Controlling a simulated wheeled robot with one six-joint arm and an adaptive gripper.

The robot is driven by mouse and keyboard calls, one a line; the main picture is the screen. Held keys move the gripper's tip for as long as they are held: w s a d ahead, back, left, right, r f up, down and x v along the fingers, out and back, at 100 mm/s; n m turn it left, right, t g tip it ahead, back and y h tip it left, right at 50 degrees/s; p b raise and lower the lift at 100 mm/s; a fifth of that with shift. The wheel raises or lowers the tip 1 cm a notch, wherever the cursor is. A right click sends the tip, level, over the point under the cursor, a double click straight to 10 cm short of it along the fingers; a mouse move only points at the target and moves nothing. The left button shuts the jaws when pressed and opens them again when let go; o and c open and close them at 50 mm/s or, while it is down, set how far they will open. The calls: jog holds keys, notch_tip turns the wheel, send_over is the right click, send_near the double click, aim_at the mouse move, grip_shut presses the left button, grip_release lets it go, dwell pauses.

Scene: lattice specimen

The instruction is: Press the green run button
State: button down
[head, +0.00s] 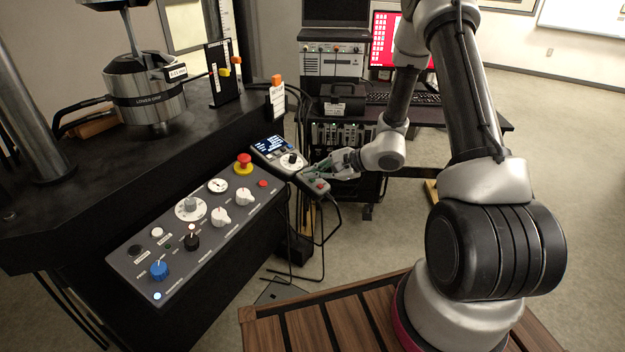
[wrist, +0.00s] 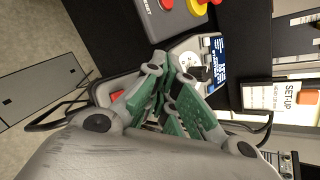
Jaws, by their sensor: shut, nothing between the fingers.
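A small grey push-button box (head: 315,190) sits at the right end of the control console, and a red button (head: 321,184) shows on it. The box's edge and its red button (wrist: 117,95) also show in the wrist view, left of the fingers. My gripper (head: 310,172) is shut and empty, with its fingertips close over the box. In the wrist view my gripper (wrist: 170,66) has its green-padded fingers together and covers much of the box. I cannot make out the green run button apart from the green fingers. I cannot tell whether the fingertips touch the box.
A handset with a screen and dial (head: 284,155) is just left of the box. The long console (head: 195,235) has knobs and a red emergency stop (head: 243,163). Cables hang below the box. A SET-UP sign (wrist: 280,95) is at the right in the wrist view.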

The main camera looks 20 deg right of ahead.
jog(key=shift+s+d+r, duration=0.1)
jog(key=shift+d+r, duration=0.05)
jog(key=shift+r, duration=0.45)
jog(key=shift+s+d+r, duration=0.15)
jog(key=shift+r, duration=0.65)
jog(key=shift+s+d+r, duration=0.15)
jog(key=shift+s+r, duration=0.05)
jog(key=shift+r, duration=0.6)
jog(key=shift+s+d+r, duration=0.15)
jog(key=shift+r, duration=0.65)
